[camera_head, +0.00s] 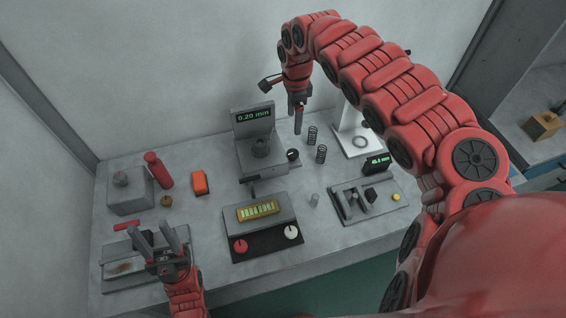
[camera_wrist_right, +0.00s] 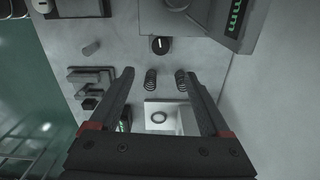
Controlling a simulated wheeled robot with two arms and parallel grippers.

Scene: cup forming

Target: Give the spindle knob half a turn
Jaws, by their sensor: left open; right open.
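The spindle knob (camera_head: 292,154), small, round and black with a white mark, sits at the right side of the grey gauge (camera_head: 262,152) whose display reads 0.20 mm. In the right wrist view the knob (camera_wrist_right: 160,45) shows just above the space between my fingertips, apart from them, its white mark near upright. My right gripper (camera_head: 298,118) is above and behind the knob in the head view. It is open and empty in its wrist view (camera_wrist_right: 158,76). My left gripper (camera_head: 158,238) is open and empty over the front left of the bench.
Two dark springs (camera_head: 317,145) stand right of the knob, near a white stand (camera_head: 358,142). A box with red and white dials (camera_head: 266,240) is in front. Bench room between block and gauge is clear.

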